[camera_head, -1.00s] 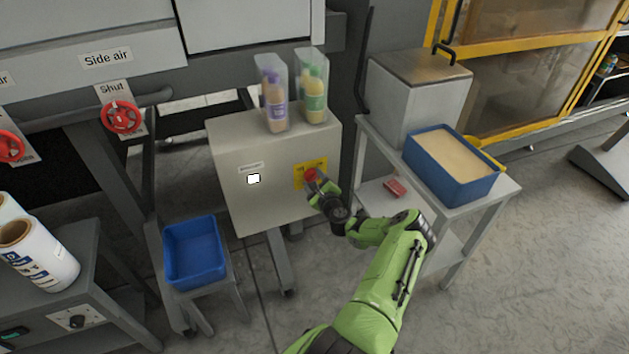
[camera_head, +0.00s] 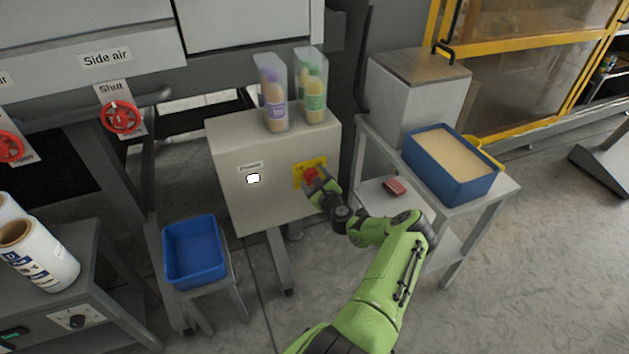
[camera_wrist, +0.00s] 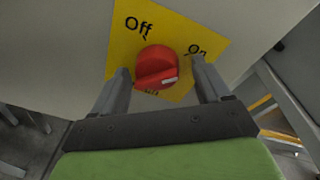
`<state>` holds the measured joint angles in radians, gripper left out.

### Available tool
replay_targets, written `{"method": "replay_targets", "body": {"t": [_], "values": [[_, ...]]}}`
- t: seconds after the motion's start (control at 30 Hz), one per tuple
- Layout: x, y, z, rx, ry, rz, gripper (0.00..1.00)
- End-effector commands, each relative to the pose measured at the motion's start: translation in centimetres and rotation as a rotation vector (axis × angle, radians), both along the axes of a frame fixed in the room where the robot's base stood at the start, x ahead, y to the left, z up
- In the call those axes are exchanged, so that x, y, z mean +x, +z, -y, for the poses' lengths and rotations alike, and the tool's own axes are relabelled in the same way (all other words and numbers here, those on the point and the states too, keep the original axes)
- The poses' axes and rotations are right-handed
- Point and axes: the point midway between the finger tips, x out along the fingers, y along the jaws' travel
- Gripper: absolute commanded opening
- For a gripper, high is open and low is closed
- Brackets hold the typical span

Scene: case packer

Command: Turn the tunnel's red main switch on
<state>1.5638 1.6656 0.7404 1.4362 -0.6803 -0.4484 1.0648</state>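The red main switch (camera_wrist: 156,66) is a round knob with a raised grip on a yellow plate (camera_wrist: 182,30). The plate reads "Off" at upper left and "On" at upper right; lettering below the knob is partly hidden. The knob's white mark is at its lower right in the wrist view. In the head view the red knob (camera_head: 311,174) is on the front of a beige cabinet (camera_head: 232,202). My gripper (camera_wrist: 160,65) is open, one finger on each side of the knob, with a visible gap on both sides.
Two bottles in clear holders (camera_head: 312,92) stand on the cabinet. A blue bin (camera_head: 193,252) is at lower left. A side table (camera_head: 505,188) with a blue tray (camera_head: 462,192) stands close on the right.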

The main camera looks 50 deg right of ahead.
Motion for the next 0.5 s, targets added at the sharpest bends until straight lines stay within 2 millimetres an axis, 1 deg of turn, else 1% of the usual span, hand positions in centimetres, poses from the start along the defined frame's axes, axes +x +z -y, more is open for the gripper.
{"method": "replay_targets", "body": {"t": [0.3, 0.37, 0.47, 0.5], "values": [[-0.2, -0.1, -0.2, 0.002, 0.003, -0.004, 0.78], [-0.8, 0.0, -0.6, 0.004, 0.003, -0.004, 0.78], [-2.7, 0.4, -1.6, 0.007, 0.0, -0.005, 0.78], [-3.7, 0.6, -2.2, 0.006, 0.001, -0.004, 0.78]]}}
